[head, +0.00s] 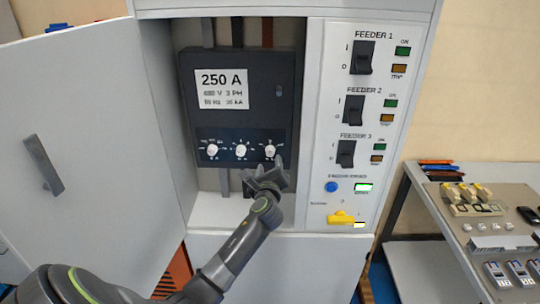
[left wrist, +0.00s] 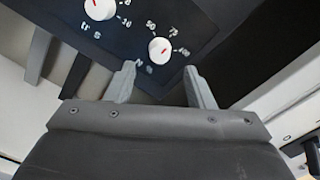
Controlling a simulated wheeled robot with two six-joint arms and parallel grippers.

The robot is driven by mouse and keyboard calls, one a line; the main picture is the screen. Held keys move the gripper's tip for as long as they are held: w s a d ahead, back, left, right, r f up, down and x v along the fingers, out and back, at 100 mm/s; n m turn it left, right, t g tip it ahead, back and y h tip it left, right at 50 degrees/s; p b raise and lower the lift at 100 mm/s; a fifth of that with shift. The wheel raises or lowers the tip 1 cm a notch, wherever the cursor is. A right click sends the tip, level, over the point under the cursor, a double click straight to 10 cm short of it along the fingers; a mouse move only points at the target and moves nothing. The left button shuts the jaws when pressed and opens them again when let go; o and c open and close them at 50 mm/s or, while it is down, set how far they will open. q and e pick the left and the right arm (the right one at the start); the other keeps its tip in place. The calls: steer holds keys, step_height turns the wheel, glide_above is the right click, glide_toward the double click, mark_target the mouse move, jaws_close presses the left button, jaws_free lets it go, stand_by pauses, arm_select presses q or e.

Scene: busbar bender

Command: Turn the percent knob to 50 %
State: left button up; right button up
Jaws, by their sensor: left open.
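The dark breaker (head: 283,110) in the open cabinet has three white knobs in a row on its lower panel. The rightmost knob (head: 270,151), with a scale that seems to carry a 50 and a 75, appears to be the percent knob. It also shows in the left wrist view (left wrist: 159,51) with a red pointer line slanting up to the right; its exact reading is too small to tell. My left gripper (head: 268,174) is open and empty, just below this knob. In the left wrist view its fingers (left wrist: 160,82) point toward the knob, apart from it.
Another knob (left wrist: 100,9) is cut off at the wrist view's top. The cabinet door (head: 90,130) stands open at left. The feeder switch panel (head: 325,110) is at right, with a yellow handle (head: 341,217). A bench (head: 430,205) with parts stands further right.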

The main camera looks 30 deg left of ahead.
mark_target(270, 154)
arm_select(q)
steer(key=shift+x, duration=2.8)
steer(key=c, duration=1)
steer(key=shift+f+n, duration=0.1)
steer(key=shift+n, duration=0.2)
steer(key=shift+n+b, duration=0.95)
steer(key=shift+n, duration=0.25)
steer(key=n+b, duration=0.2)
steer(key=n, duration=0.1)
steer(key=shift+f+n, duration=0.1)
steer(key=shift+n, duration=0.2)
steer(key=n+b, duration=0.3)
steer(key=n, duration=0.2)
steer(key=shift+n, duration=0.3)
